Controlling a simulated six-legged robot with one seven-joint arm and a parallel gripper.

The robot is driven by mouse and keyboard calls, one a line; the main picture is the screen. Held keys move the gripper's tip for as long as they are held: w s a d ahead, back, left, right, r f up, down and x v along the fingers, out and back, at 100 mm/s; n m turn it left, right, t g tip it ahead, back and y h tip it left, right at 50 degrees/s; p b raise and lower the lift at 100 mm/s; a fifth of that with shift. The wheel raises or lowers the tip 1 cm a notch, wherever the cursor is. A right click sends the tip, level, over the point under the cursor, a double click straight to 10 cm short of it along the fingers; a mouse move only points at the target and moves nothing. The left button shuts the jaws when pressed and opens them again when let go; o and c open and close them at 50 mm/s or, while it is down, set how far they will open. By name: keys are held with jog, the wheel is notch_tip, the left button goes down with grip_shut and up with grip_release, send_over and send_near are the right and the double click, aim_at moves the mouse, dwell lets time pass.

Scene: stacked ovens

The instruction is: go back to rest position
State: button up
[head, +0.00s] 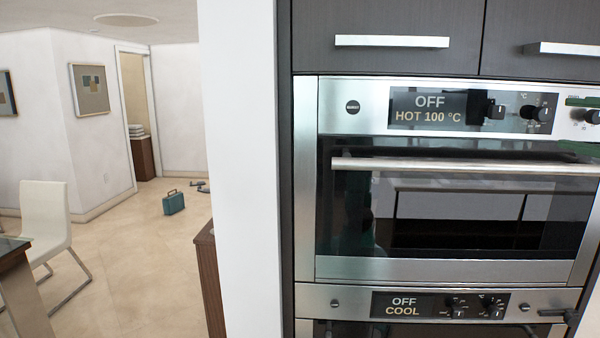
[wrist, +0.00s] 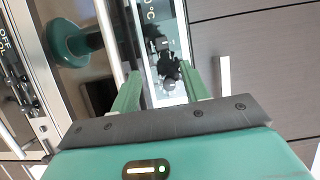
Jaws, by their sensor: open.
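My gripper (wrist: 160,70) shows in the wrist view with its two green fingers apart and nothing held between them. Beyond the fingers are black knobs (wrist: 166,62) on the upper oven's panel. I cannot tell whether a finger touches them. In the head view, the upper oven (head: 340,212) is closed, and its display (head: 428,108) reads "OFF" and "HOT 100 °C". The lower oven's display (head: 403,306) reads "OFF" and "COOL".
Dark cabinets with a metal handle (head: 392,41) are above the ovens. A white wall (head: 237,170) stands left of them. Further left are open floor (head: 135,260), a white chair (head: 45,215), a glass table (head: 12,247) and a teal case (head: 173,203).

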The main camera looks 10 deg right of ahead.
jog(key=w+a+f+n+g+y, duration=0.1)
jog(key=w+a+f+n+g, duration=0.25)
jog(key=a+f, duration=0.65)
jog(key=w+a+f+n+g+y, duration=0.2)
jog(key=a+f+n+g, duration=0.15)
jog(key=a+f, duration=0.65)
jog(key=s+a+f+n+g+h, duration=0.1)
jog(key=s+a+f+n, duration=0.2)
jog(key=f, duration=0.3)
jog(key=s+a+f+n+g+h, duration=0.2)
jog(key=s+a+f+n, duration=0.1)
jog(key=a+f, duration=0.2)
jog(key=s+a+f+n+g+h, duration=0.1)
jog(key=s+a+f+n+g, duration=0.1)
jog(key=f, duration=0.6)
jog(key=s+a+n, duration=0.1)
jog(key=a, duration=0.1)
jog(key=shift+a+f+n+h, duration=0.25)
jog(key=shift+a+n+h, duration=0.05)
jog(key=shift+a+h, duration=0.1)
